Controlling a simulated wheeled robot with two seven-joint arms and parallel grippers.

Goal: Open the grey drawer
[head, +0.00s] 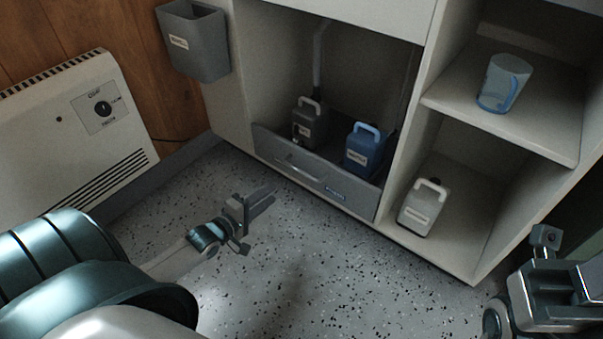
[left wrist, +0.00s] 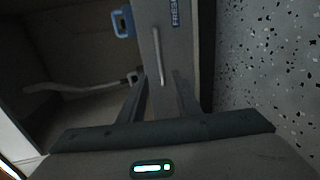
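The grey drawer (head: 330,193) is a low open-topped box at the bottom of the pale cabinet. Its front looks flush with the cabinet and has a slim bar handle (head: 300,172) and a blue label. A dark grey canister (head: 310,128) and a blue canister (head: 365,150) stand behind the front. My left gripper (head: 262,202) is just in front of the drawer, apart from the handle. In the left wrist view its fingers (left wrist: 160,80) are open, with the drawer front (left wrist: 180,48) and handle (left wrist: 157,58) beyond and between them. My right gripper (head: 545,245) is at the lower right, its fingers unclear.
A white heater (head: 75,130) and a grey wall bin (head: 192,45) are on the left. A white canister (head: 422,205) stands in the lower right compartment, and a clear blue jug (head: 503,82) on the shelf above. The speckled floor (head: 320,270) before the drawer is clear.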

